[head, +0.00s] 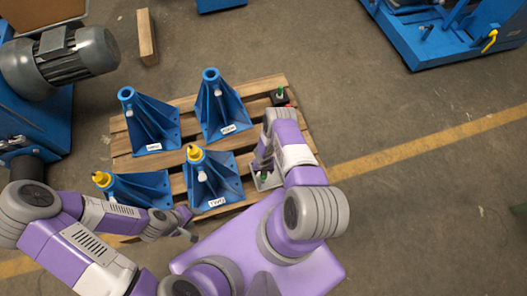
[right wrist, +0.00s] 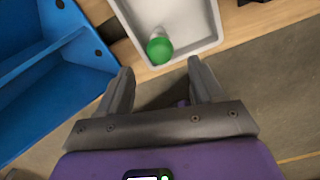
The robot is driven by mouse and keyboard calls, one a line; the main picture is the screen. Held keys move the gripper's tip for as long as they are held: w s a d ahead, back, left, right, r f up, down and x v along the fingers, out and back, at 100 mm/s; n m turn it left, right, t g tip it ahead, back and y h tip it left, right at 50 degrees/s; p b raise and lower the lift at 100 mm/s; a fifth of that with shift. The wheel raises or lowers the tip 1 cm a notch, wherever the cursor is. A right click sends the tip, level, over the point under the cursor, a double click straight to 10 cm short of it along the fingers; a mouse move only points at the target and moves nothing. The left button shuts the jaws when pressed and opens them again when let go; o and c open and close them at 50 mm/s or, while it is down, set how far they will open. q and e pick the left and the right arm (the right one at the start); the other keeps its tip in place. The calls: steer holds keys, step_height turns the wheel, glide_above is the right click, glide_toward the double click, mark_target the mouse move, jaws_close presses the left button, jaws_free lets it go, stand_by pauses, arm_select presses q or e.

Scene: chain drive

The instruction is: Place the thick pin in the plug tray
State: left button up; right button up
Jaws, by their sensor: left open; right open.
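A light grey tray (right wrist: 196,22) lies on the pallet; its edge also shows in the head view (head: 277,181). A pin with a round green end (right wrist: 159,50) is in the tray near its front wall; a green spot shows there in the head view (head: 263,177). I cannot tell whether this is the thick pin. My right gripper (right wrist: 160,82) is open and empty, just short of the tray; in the head view my arm partly covers it. My left gripper (head: 187,225) is open and empty near the pallet's front edge.
Several blue stands (head: 150,128) stand on the wooden pallet (head: 187,104), two with yellow tops (head: 195,154). A small black block with a green top (head: 280,97) sits at the far right corner. A motor (head: 75,55) is at left.

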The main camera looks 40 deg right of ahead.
steer(key=s+a+r+m+y, duration=0.1)
steer(key=a+r+m, duration=0.4)
steer(key=r+m, duration=0.5)
steer(key=s+a+r+m+y+p, duration=0.1)
steer(key=s+a+r+m, duration=0.3)
steer(key=r+m, duration=0.7)
steer(key=s+a+r+m+y+p, duration=0.1)
steer(key=s+a+r+m+y, duration=0.1)
steer(key=a+r+m, duration=0.5)
step_height(320, 180, up, 4)
steer(key=s+m, duration=0.1)
steer(key=m, duration=0.3)
steer(key=shift+s+a+t, duration=0.2)
steer(key=shift+a+t, duration=0.05)
steer(key=shift+t, duration=0.05)
